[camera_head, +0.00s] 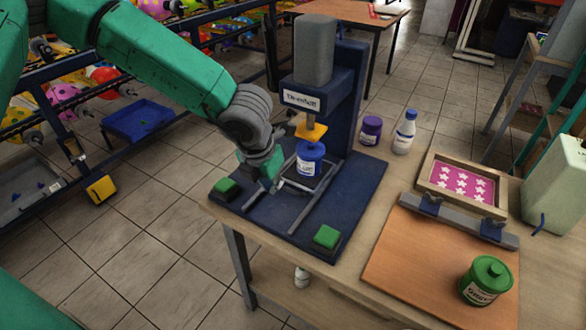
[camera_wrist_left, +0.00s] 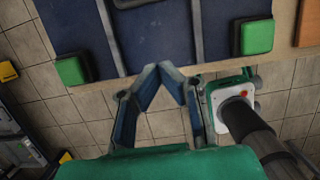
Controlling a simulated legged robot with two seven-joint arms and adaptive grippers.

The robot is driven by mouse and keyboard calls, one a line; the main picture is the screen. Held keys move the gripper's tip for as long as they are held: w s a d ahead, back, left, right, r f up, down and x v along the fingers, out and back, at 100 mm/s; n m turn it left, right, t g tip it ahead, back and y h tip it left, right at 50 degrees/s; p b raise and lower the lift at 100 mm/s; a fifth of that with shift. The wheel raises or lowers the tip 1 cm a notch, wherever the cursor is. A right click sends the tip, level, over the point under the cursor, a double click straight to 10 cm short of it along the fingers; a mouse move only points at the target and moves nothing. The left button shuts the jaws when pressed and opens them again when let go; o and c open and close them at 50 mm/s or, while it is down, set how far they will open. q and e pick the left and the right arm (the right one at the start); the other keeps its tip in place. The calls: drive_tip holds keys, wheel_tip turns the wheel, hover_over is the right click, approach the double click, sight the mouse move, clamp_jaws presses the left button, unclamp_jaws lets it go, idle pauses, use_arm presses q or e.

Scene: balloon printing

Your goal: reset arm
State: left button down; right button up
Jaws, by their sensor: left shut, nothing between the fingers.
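My left arm (camera_head: 165,65) reaches in from the upper left of the head view. My left gripper (camera_head: 283,183) is low over the left side of the dark blue press base (camera_head: 340,225), beside the blue-lidded can (camera_head: 310,160). In the wrist view the left gripper's fingertips (camera_wrist_left: 171,72) meet at the edge of the press base (camera_wrist_left: 150,35), with nothing between them. Part of the gripper is hidden by the wrist in the head view. My right gripper is not in view.
Green buttons (camera_head: 326,236) and (camera_head: 227,187) sit on the base. The press column (camera_head: 350,95) stands behind the can. A purple jar (camera_head: 371,130), white bottle (camera_head: 404,132), star-patterned frame (camera_head: 462,183) and green can (camera_head: 486,281) stand to the right. A balloon rack (camera_head: 70,100) is at left.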

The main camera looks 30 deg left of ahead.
use_arm(q)
drive_tip(key=s+f+m, duration=0.1)
drive_tip(key=f+m, duration=0.1)
drive_tip(key=s+d+f+m+y, duration=0.1)
drive_tip(key=f+m, duration=0.1)
drive_tip(key=s+f+m+b, duration=0.1)
drive_tip(key=s+f+m, duration=0.1)
drive_tip(key=f+m, duration=0.1)
drive_tip(key=shift+d, duration=0.2)
drive_tip(key=s+f+m+b, duration=0.1)
drive_tip(key=s+f+m, duration=0.3)
drive_tip(key=s+m, duration=0.3)
drive_tip(key=s+f+m+g+b, duration=0.1)
drive_tip(key=s+f+m, duration=0.4)
drive_tip(key=m, duration=0.7)
drive_tip(key=s+a+f+m+g, duration=0.1)
drive_tip(key=s+f+m, duration=0.4)
drive_tip(key=s+m, duration=0.4)
drive_tip(key=shift+s+m+h+b, duration=0.4)
drive_tip(key=shift+s, duration=0.05)
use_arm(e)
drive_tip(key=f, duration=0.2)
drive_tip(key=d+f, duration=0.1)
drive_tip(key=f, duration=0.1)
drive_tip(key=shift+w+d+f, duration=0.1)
use_arm(q)
drive_tip(key=shift+a, duration=0.3)
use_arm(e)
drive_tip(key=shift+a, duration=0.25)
